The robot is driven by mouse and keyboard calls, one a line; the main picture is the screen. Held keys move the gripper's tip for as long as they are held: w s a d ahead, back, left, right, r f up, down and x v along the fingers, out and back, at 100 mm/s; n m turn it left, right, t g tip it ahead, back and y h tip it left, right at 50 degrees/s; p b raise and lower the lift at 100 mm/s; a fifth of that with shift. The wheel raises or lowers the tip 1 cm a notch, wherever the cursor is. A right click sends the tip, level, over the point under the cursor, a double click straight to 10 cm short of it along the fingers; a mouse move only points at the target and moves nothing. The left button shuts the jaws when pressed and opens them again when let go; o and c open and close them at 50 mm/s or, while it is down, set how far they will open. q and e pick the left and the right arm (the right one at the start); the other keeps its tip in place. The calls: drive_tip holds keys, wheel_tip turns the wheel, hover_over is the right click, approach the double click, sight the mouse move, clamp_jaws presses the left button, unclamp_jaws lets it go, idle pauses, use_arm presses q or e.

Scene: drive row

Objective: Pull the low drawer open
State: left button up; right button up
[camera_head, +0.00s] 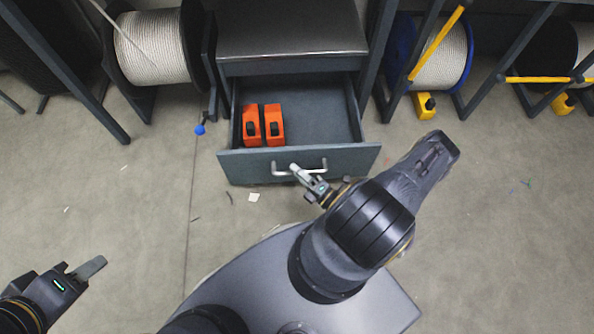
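The low drawer (235,165) stands pulled out from under a grey cabinet top, with its inside in view. Its metal bar handle (318,167) is on the front panel. Two orange boxes with black parts (262,124) lie in the drawer's left side. My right gripper (294,169) is at the handle, its fingertips over the left part of the bar. I cannot tell whether the fingers are closed around it. My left gripper (98,266) is low at the left, away from the drawer, above the floor. Its finger opening cannot be made out.
A white rope reel (155,48) in a dark frame stands left of the drawer, with a blue knob (199,129) near it. Another reel (443,55) with a yellow bar stands right. Concrete floor is mostly clear, with small scraps.

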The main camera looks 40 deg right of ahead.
drive_tip(key=v, duration=0.7)
drive_tip(key=shift+s+p, duration=0.2)
drive_tip(key=shift+p, duration=0.25)
